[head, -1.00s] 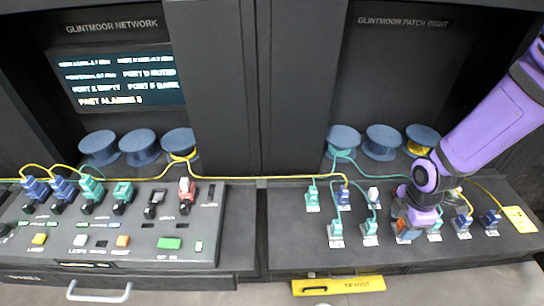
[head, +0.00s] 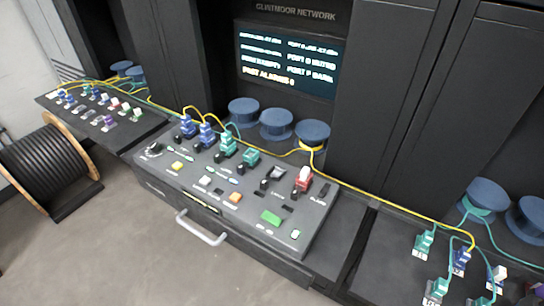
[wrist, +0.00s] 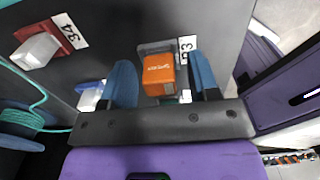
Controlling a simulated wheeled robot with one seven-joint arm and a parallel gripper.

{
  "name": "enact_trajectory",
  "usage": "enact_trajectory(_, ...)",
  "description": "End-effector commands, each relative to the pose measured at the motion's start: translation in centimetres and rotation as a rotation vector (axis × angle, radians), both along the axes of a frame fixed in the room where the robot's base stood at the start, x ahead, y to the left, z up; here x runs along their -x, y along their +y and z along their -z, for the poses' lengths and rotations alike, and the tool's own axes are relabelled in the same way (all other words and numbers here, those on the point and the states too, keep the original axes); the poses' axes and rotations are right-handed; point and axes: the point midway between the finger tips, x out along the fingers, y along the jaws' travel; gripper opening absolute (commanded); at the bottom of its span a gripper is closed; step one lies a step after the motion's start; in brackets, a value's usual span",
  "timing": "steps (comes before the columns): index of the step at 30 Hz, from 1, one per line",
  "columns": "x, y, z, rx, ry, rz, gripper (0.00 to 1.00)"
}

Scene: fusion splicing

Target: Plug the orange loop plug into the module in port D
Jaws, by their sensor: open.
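The orange loop plug (wrist: 158,74) shows in the wrist view, seated in a dark grey holder on a dark panel beside a white label that seems to end in 3. My gripper (wrist: 160,62) is open, with one blue finger on each side of the plug; I cannot tell whether either finger touches it. In the head view the network panel (head: 330,222) has a row of modules. No port letters are readable.
A red and white connector (wrist: 40,48) and a blue and white one (wrist: 90,94) stand near the orange plug. A teal cable coil (wrist: 22,118) lies at the left. A large cable drum (head: 60,165) stands on open floor.

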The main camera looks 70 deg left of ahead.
Motion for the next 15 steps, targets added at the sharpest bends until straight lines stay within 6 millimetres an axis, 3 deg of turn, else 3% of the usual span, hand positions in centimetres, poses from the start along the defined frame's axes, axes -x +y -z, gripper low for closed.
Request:
enact_trajectory(7,-0.01,0.01,0.0,0.0,0.0,-0.001,0.55)
enact_trajectory(12,-0.01,0.01,0.0,0.0,0.0,0.0,0.16)
enact_trajectory(15,-0.01,0.01,0.0,0.0,0.0,0.0,0.0)
